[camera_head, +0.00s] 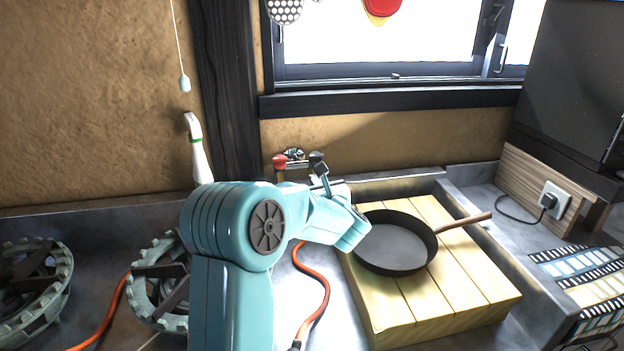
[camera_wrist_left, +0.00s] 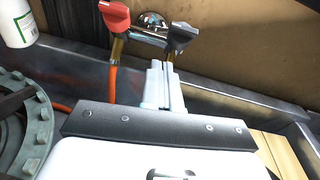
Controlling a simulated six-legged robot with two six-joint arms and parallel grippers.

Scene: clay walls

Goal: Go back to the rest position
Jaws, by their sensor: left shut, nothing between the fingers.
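My left arm is teal and reaches in front of the back wall in the head view. Its gripper (camera_head: 325,182) points toward the taps at the back and is partly hidden by the wrist. In the left wrist view the two pale fingers (camera_wrist_left: 162,70) are together with nothing between them. They overlap the tap fitting in the picture; I cannot tell whether they touch it. My right gripper is not in view.
A black frying pan (camera_head: 395,243) sits on a slatted wooden board (camera_head: 455,290) right of my arm. A red tap handle (camera_head: 280,160) and a black one (camera_head: 317,157) are at the wall. A white bottle (camera_head: 200,160) and burner rings (camera_head: 35,290) are left. An orange hose (camera_head: 318,300) runs nearby.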

